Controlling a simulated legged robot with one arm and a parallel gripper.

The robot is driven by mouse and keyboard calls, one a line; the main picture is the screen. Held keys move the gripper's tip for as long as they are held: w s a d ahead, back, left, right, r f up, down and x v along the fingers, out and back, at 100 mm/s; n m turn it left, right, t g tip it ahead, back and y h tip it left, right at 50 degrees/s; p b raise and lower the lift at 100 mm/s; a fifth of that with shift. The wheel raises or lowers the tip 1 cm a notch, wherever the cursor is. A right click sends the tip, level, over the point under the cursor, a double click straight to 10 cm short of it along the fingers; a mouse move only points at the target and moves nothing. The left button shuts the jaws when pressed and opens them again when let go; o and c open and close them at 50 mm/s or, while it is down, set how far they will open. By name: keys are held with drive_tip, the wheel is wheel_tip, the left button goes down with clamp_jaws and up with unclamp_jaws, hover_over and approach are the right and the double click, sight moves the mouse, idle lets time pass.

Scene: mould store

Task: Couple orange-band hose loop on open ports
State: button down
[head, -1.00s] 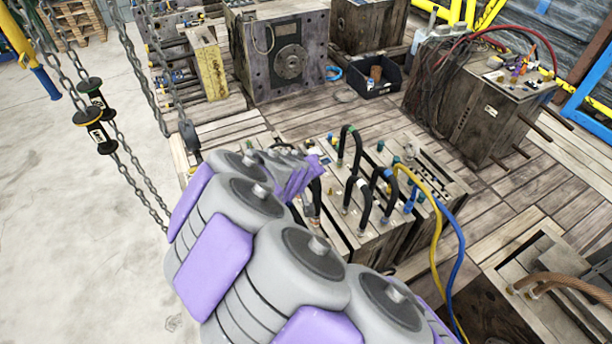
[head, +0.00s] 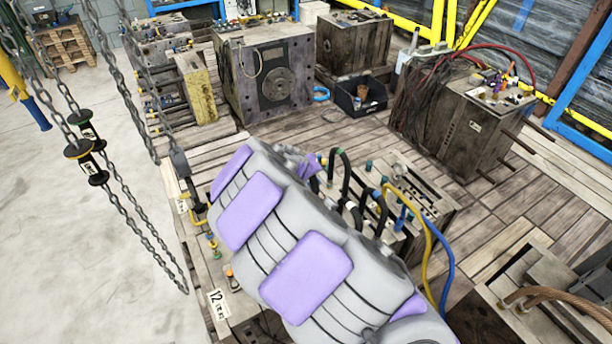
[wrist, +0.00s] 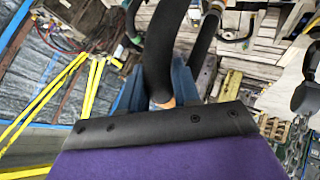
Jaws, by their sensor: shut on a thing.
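In the wrist view my gripper (wrist: 160,86) is shut on a thick black hose loop (wrist: 166,45), its blue-grey fingers either side of it. An orange band (wrist: 164,103) shows low on the hose, close to the gripper's dark front edge. In the head view my arm hides the gripper's fingers and the held loop. Just beyond the arm is a mould top (head: 425,180) with black hose loops (head: 340,165) and blue-banded hoses (head: 375,205) standing on it. My arm covers much of this top, and I cannot make out the open ports.
A yellow hose (head: 427,245) and a blue hose (head: 447,260) hang right of the mould. Chains (head: 125,215) hang at left. A tag reading 12 (head: 218,303) is at the near left edge. A large mould (head: 235,80) and a dark bin (head: 362,98) stand behind on planks.

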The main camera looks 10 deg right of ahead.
drive_tip(key=w+d+p, duration=0.2)
drive_tip(key=w+d, duration=0.1)
drive_tip(key=w, duration=0.4)
drive_tip(key=w+d+p, duration=0.3)
drive_tip(key=w, duration=0.5)
wheel_tip(320, 180, down, 15)
drive_tip(key=b, duration=0.7)
drive_tip(key=shift+a+r, duration=0.2)
drive_tip(key=shift+f, duration=1.4)
idle(2.7)
idle(0.4)
drive_tip(key=c, duration=0.7)
unclamp_jaws()
drive_tip(key=shift+c, duration=0.2)
